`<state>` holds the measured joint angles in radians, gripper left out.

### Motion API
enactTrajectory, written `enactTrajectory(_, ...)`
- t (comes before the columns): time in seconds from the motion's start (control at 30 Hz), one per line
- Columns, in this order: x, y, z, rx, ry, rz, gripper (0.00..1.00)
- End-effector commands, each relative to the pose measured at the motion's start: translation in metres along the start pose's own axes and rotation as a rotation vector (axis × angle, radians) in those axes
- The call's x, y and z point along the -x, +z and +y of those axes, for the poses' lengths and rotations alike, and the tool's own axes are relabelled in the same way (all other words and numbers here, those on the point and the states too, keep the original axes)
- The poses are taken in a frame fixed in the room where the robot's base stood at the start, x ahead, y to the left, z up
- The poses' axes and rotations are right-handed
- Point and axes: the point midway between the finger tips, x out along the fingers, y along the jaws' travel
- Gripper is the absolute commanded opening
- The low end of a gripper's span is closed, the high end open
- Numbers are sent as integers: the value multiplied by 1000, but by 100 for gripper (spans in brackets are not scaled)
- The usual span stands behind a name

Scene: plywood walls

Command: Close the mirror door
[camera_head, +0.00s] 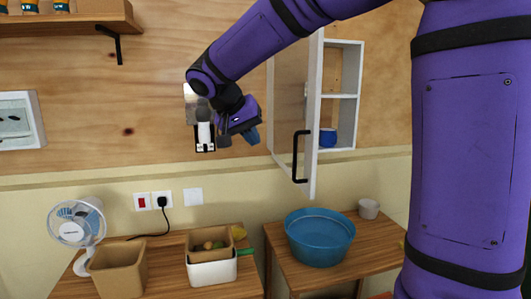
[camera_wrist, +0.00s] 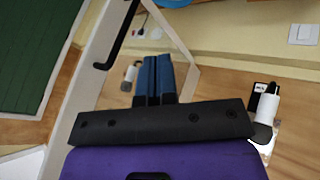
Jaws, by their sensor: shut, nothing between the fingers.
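The mirror door (camera_head: 287,88) of the white wall cabinet (camera_head: 355,92) stands open, swung out from the wall. Its white edge and black handle (camera_head: 297,155) face me, and shelves show on its right. In the wrist view the door's white edge (camera_wrist: 92,88) runs up the left side, with the handle (camera_wrist: 121,38) at the top. The mirror face (camera_wrist: 182,72) lies behind my fingers. My gripper (camera_head: 254,135) is to the left of the door, on its mirror side. Its blue fingers are together and empty. I cannot tell whether they touch the door.
A blue cup (camera_head: 327,138) stands inside the cabinet. A white dispenser (camera_head: 204,136) hangs on the wall left of my gripper. My purple arm spans the upper right.

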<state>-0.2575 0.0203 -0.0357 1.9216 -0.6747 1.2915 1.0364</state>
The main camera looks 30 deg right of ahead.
Motion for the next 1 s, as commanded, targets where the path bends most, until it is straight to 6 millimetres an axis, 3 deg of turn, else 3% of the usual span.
enactTrajectory(0.57,-99,1,2,2,1,-4,0)
enactTrajectory(0.73,-108,1,24,-1,0,-2,0)
enactTrajectory(1.0,-114,1,36,2,-1,-1,0)
